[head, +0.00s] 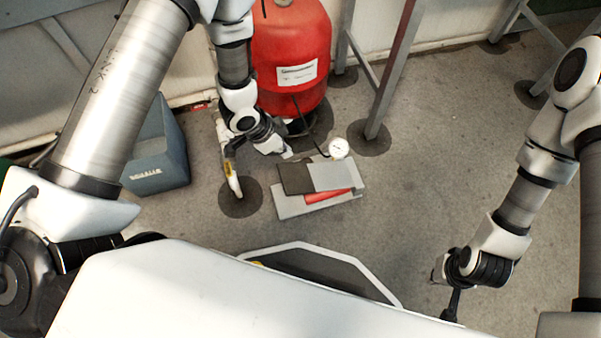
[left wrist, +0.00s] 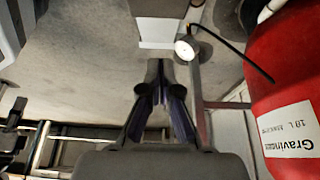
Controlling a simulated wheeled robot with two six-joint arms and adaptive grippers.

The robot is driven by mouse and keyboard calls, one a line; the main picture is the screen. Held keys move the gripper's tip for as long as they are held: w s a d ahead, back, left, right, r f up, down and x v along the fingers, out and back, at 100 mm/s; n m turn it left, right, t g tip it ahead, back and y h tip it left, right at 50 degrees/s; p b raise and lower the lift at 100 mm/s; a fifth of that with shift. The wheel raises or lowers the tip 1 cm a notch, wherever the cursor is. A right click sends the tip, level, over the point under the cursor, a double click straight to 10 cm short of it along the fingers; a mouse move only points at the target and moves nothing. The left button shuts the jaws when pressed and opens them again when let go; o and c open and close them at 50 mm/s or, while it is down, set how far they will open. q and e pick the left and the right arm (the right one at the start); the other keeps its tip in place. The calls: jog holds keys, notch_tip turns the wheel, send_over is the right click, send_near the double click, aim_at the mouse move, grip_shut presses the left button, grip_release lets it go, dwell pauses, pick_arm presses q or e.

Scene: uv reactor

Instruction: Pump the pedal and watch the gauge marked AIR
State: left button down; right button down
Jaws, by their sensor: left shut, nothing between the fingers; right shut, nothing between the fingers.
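The foot pedal (head: 318,188) lies on the floor in the middle of the head view, a grey base with a grey and dark top plate and red beneath. A small white round gauge (head: 338,148) stands at its far right corner. Its marking and needle are too small to read. In the left wrist view the pedal (left wrist: 157,30) and gauge (left wrist: 185,50) show beyond the fingers. My left gripper (head: 286,153) is shut and empty, just beyond the pedal's far left corner; contact cannot be told. My right gripper (head: 452,305) is shut and empty, low at the right, away from the pedal.
A red tank (head: 290,55) with a white label stands behind the pedal. A black hose (left wrist: 222,38) runs between gauge and tank. A blue-grey box (head: 156,150) stands at the left. A grey metal leg (head: 393,70) stands behind right. Floor right of the pedal is clear.

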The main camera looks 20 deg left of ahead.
aim_at(299, 175)
pick_arm(q)
jog(key=shift+w+f, duration=0.15)
jog(key=shift+f, duration=0.4)
pick_arm(e)
jog(key=shift+f, duration=0.75)
jog(key=shift+s, duration=0.1)
